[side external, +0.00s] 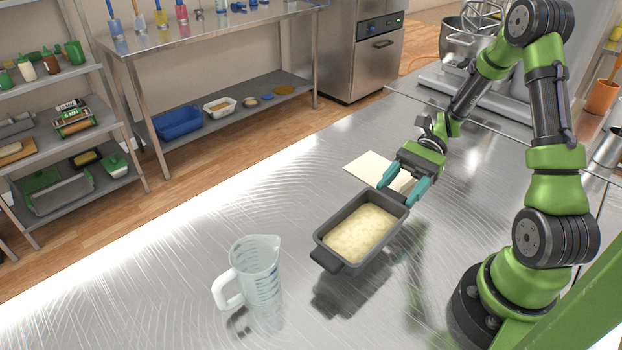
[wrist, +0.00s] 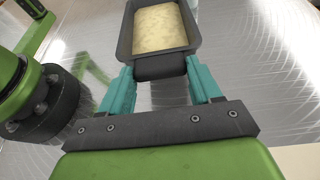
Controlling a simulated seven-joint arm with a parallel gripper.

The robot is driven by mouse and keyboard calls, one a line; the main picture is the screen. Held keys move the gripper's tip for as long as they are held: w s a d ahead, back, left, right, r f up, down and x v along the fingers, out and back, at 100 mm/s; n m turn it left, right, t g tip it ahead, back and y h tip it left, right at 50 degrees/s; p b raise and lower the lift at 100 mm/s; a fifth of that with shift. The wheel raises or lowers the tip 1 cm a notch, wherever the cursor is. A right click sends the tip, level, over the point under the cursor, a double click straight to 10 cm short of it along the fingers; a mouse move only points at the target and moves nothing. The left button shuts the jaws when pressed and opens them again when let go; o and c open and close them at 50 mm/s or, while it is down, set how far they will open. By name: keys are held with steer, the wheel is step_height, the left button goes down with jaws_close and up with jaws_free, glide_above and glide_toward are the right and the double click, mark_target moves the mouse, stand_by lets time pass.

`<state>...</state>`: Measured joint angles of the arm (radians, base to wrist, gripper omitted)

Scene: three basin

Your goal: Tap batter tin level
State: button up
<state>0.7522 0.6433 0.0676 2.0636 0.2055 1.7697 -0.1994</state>
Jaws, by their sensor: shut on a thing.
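A dark grey loaf tin (side external: 345,262) filled with pale yellow batter (side external: 362,233) is near the middle of the side view. My gripper (side external: 403,190) is shut on the tin's far end handle. The tin looks raised a little above the counter, since its dark reflection lies apart below it. In the wrist view the teal fingers of my gripper (wrist: 160,70) sit on either side of the dark handle of the tin (wrist: 125,40). The batter (wrist: 160,27) has a slightly lumpy surface and reaches the walls. The tin looks about upright.
A clear measuring jug (side external: 257,270) stands to the left of the tin. A cream sheet (side external: 368,167) lies on the steel counter (side external: 170,290) behind the tin, partly under my gripper. A mixer (side external: 457,45) stands at the back. The counter's left part is clear.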

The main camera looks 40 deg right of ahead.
steer(key=shift+y, duration=0.4)
steer(key=shift+w+d+f, duration=0.3)
steer(key=shift+w+d, duration=0.05)
steer(key=shift+w, duration=1.85)
steer(key=shift+w+d+f, duration=0.25)
steer(key=shift+w+d, duration=0.15)
steer(key=shift+w, duration=1.85)
steer(key=shift+w+d+f, duration=0.3)
steer(key=shift+w+d, duration=0.05)
steer(key=shift+w, duration=1.85)
step_height(320, 180, down, 3)
steer(key=shift+f, duration=0.15)
steer(key=shift+c, duration=0.8)
steer(key=shift+r, duration=0.2)
steer(key=shift+r, duration=1.4)
